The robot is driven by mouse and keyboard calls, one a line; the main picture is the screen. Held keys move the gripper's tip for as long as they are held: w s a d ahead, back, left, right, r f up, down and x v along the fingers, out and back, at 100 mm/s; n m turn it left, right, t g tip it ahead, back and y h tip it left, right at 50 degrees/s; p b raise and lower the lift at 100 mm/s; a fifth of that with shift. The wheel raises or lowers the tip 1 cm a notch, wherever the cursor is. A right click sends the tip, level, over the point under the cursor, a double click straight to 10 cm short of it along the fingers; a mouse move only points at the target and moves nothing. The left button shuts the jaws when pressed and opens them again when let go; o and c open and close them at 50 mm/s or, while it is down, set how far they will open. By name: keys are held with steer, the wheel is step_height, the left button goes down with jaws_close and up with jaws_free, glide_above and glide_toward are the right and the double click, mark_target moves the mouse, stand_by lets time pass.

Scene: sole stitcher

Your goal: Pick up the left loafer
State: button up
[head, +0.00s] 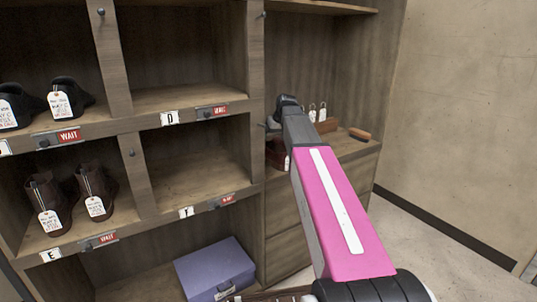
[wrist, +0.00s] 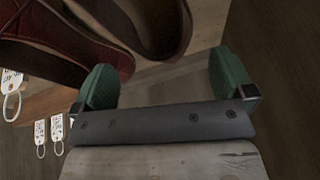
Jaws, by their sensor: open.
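A pair of dark red-brown loafers shows at the upper left of the wrist view: a redder loafer (wrist: 75,40) and a browner loafer (wrist: 160,28) beside it. I cannot tell which is the left one. My gripper (wrist: 166,78) is open, with green finger pads apart and nothing held between them. The browner loafer is just beyond the gap, nearer the left finger; contact is not visible. In the head view my gripper (head: 288,102) is at the right-hand shelf bay, and my pink arm hides much of it. A dark red-brown shoe part (head: 277,153) shows beside the arm.
White tags (head: 317,112) and a wooden-handled item (head: 360,134) are on or above the right-hand ledge. Shelf dividers (head: 257,95) stand close left of my arm. Other tagged shoes (head: 70,97) fill the left cubbies. A purple box (head: 215,268) sits low down.

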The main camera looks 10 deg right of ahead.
steer(key=x, duration=0.7)
steer(key=shift+w+f, duration=0.1)
steer(key=shift+w, duration=0.05)
steer(key=c, duration=1)
